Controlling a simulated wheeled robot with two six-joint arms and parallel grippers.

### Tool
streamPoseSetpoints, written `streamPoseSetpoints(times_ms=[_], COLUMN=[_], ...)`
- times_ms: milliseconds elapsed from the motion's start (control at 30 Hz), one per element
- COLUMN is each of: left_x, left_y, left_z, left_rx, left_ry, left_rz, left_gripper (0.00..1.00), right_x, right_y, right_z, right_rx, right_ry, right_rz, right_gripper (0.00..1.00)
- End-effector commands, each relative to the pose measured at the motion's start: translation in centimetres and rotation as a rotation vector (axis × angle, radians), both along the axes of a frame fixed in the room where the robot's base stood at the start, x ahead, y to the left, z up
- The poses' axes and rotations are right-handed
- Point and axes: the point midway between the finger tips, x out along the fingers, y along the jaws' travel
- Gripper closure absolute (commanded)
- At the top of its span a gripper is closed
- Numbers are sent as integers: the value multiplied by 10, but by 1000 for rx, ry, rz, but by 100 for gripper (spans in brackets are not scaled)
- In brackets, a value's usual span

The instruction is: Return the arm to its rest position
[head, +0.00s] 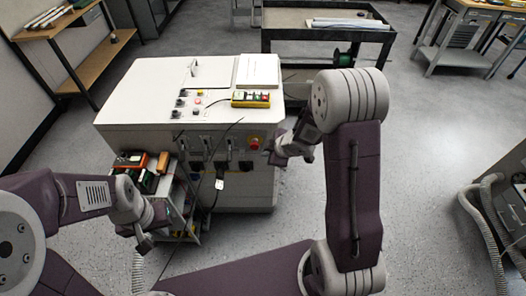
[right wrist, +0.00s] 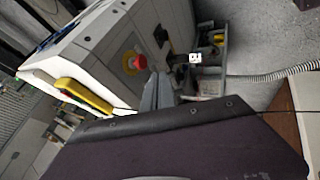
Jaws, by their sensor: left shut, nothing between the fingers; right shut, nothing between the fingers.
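My right gripper (head: 277,158) is shut and empty. It hangs beside the right end of the white cabinet (head: 135,105), close to the red emergency stop button (head: 254,142). In the right wrist view the shut fingers (right wrist: 158,92) point toward the cabinet front, with the red button (right wrist: 137,62) just to their left. I cannot tell the exact gap between them. My left gripper (head: 145,243) is shut and empty, low at the left in front of a small cart. My right arm's upper link (head: 352,190) rises in the middle right.
A dark cart (head: 325,35) stands behind. Open floor (head: 430,130) lies to the right.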

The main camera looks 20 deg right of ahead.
Motion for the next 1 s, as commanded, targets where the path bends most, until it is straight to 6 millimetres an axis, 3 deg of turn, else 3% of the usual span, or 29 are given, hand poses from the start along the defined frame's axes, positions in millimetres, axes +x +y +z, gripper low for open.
streamPoseSetpoints(times_ms=[567,667,767,800,867,1000], left_x=[0,0,0,0,0,0], left_y=[0,0,0,0,0,0], left_z=[2,10,26,32,37,41], left_rx=[0,0,0,0,0,0], left_ry=[0,0,0,0,0,0], left_rz=[0,0,0,0,0,0], left_gripper=[100,100,100,100,100,100], right_x=[-1,5,6,-4,-30,-118], right_y=[1,10,21,16,1,-17], right_z=[3,30,90,110,120,103], right_rx=[0,-5,6,20,54,165], right_ry=[-1,-43,-116,-104,-33,251], right_rz=[4,26,-20,-128,-330,-789], right_gripper=[100,100,100,100,100,100])
